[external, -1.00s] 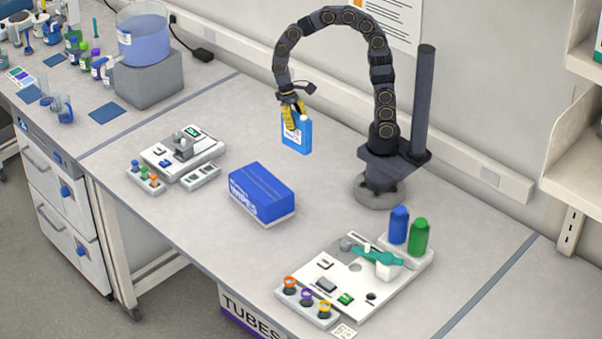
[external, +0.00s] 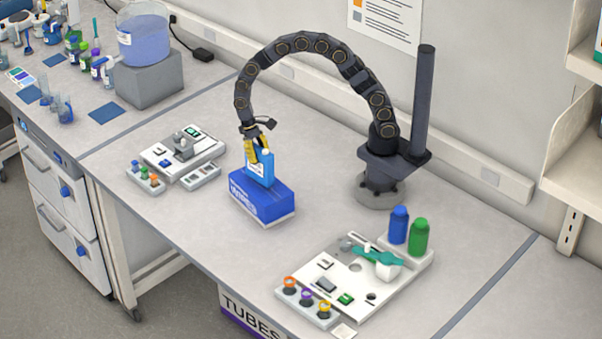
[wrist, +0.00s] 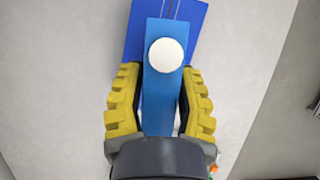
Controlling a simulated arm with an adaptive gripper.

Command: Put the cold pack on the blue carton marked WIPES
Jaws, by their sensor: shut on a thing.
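The cold pack (external: 261,172) is a light blue, upright block with a white cap on top. My gripper (external: 257,152) is shut on it, with yellow fingers on both sides. In the wrist view the cold pack (wrist: 163,92) sits between the fingers of my gripper (wrist: 160,108). The blue carton marked WIPES (external: 262,204) lies on the bench, directly below the cold pack. The carton's top (wrist: 190,25) shows behind the pack in the wrist view. The pack's lower edge meets the carton top in the picture; I cannot tell whether it touches or hovers just above.
A white tray with a grey device (external: 182,150) stands left of the carton. A larger white tray (external: 330,262) with colored caps is at front right, beside a blue bottle (external: 398,225) and a green bottle (external: 419,238). The bench around the carton is clear.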

